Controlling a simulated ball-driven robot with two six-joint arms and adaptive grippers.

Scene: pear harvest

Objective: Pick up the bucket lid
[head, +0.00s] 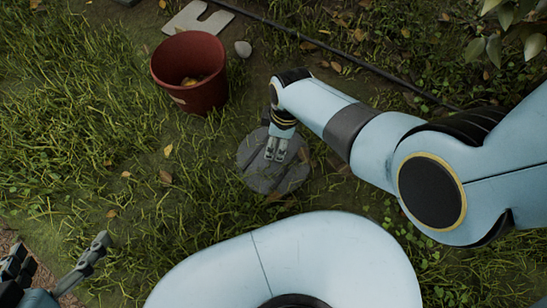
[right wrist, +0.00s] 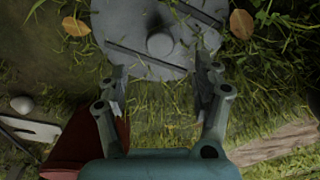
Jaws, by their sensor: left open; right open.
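The bucket lid (head: 258,175) is a round grey disc of planks lying on the ground, below and to the right of the bucket in the head view. In the right wrist view the lid (right wrist: 115,25) shows a round knob (right wrist: 160,44) at its middle. My right gripper (head: 275,156) is over the lid in the head view. In the right wrist view its fingers (right wrist: 160,88) are open and apart, with the knob ahead of them and nothing between them. My left gripper (head: 62,268) is open and empty at the lower left of the head view.
A red bucket (head: 205,95) with something yellowish inside stands upper left of the lid. A pale stone (head: 243,49) and a flat grey slab (head: 198,19) lie beyond it. A dark hose (head: 310,42) crosses the ground behind. Grass and fallen leaves surround the lid.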

